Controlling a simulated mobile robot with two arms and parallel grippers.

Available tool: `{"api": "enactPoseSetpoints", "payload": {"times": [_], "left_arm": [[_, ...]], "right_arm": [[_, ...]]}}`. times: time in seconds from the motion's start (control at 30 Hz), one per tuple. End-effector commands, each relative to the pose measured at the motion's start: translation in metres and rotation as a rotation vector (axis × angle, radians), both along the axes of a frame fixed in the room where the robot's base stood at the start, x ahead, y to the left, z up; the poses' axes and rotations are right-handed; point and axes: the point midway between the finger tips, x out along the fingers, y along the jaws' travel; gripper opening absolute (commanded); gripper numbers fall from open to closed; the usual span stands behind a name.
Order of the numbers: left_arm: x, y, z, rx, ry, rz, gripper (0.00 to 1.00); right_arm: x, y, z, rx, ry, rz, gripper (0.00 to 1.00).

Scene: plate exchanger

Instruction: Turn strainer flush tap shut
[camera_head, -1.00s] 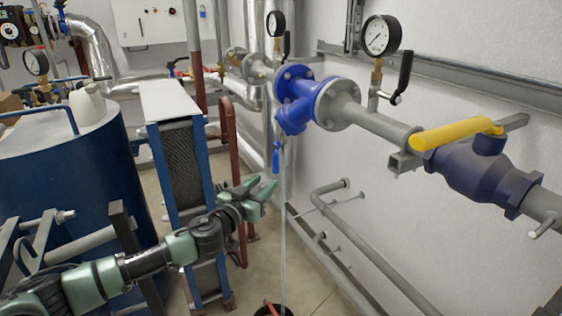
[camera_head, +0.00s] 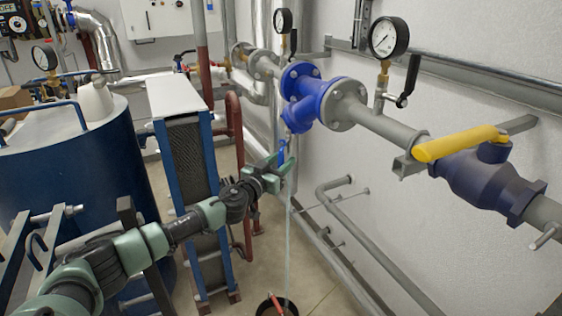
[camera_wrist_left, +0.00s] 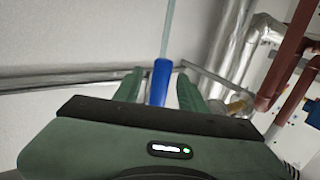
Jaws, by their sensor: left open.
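The blue strainer (camera_head: 306,97) sits in the grey pipe on the right wall. Its flush tap hangs below, with a blue lever handle (camera_head: 282,150) pointing down. A thin pale stream (camera_head: 289,225) runs from below the tap down to a dark bucket (camera_head: 266,309). My left gripper (camera_head: 279,172) is open at the lower part of the handle. In the left wrist view the blue handle (camera_wrist_left: 160,84) stands between the two spread green fingers, with a gap visible on each side. The tap body is hidden in the wrist view. My right gripper is not in view.
A plate exchanger with blue frame (camera_head: 190,150) stands left of my gripper, with a red-brown pipe (camera_head: 237,130) behind. A yellow-handled valve (camera_head: 460,143) and a gauge (camera_head: 388,38) are on the right pipe. Grey pipes (camera_head: 345,215) run low along the wall.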

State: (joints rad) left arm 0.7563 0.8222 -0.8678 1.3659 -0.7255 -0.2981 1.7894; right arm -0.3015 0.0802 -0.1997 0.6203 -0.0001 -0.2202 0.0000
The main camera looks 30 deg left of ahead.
Motion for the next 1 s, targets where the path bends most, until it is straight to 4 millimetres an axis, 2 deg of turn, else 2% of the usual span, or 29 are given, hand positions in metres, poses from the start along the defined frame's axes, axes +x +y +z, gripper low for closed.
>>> {"api": "enactPoseSetpoints", "payload": {"times": [0.1, 0.23, 0.27, 1.0], "left_arm": [[-0.0001, -0.0003, -0.0002, 0.0, 0.0, 0.0, 0.41], [-0.0002, -0.0002, -0.0002, 0.0, 0.0, 0.0, 0.05], [-0.0003, -0.0002, -0.0002, 0.0, 0.0, 0.0, 0.0], [-0.0004, 0.0002, 0.0, 0.0, 0.0, 0.001, 0.0]], "right_arm": [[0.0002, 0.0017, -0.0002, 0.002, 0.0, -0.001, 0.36], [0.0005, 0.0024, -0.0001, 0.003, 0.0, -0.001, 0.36], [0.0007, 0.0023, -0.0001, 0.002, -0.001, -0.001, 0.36], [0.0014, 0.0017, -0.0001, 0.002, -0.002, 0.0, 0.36]]}}
